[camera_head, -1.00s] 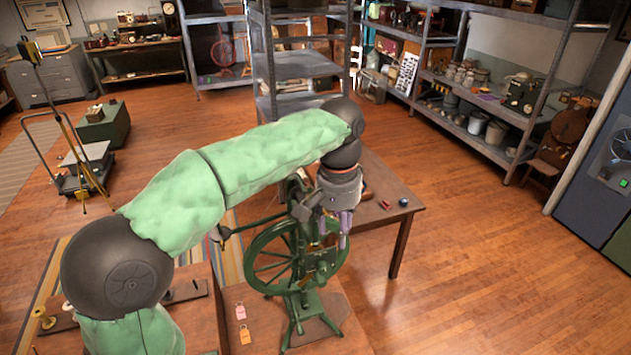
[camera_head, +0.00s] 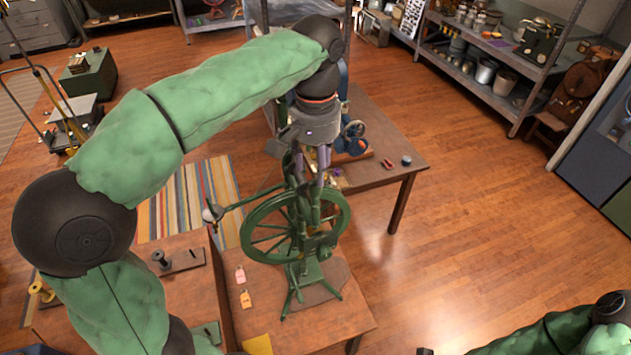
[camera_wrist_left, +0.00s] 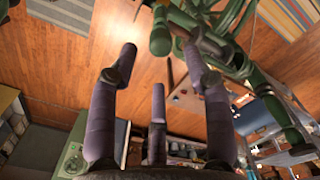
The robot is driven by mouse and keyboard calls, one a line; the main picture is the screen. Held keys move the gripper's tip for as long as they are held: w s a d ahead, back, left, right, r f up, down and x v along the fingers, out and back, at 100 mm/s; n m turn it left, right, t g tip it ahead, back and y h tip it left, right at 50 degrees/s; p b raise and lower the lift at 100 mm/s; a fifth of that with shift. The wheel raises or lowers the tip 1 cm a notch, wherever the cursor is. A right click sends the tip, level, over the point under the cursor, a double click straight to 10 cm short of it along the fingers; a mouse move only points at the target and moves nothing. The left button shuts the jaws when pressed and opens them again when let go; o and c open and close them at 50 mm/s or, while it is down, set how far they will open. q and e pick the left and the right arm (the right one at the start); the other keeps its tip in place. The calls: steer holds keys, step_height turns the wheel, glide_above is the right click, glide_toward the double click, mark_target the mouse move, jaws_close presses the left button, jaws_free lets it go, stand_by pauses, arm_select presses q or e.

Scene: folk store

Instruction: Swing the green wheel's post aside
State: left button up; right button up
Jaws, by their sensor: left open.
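The green spinning wheel (camera_head: 250,232) stands upright on its green stand on the near wooden table. A green upright post (camera_head: 297,172) rises above the wheel. My left gripper (camera_head: 322,178) points down just above the wheel's top, close beside that post. Its purple fingers are spread and nothing is held between them. In the left wrist view, my left gripper (camera_wrist_left: 160,68) has open fingers, with a green post end (camera_wrist_left: 160,38) beyond the gap between the fingertips. I cannot tell whether a finger touches the green parts. Only part of my right arm shows at lower right; its gripper is out of view.
A second table (camera_head: 405,168) behind carries a blue wheeled device (camera_head: 352,140) and small items. Pink and orange tags (camera_head: 242,285) lie left of the stand. Another table (camera_head: 190,290) with spools adjoins on the left. The floor at right is clear.

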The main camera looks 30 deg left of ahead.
mark_target(315, 182)
arm_select(q)
steer(key=shift+w+a+f, duration=0.1)
steer(key=shift+f, duration=2.9)
jaws_close()
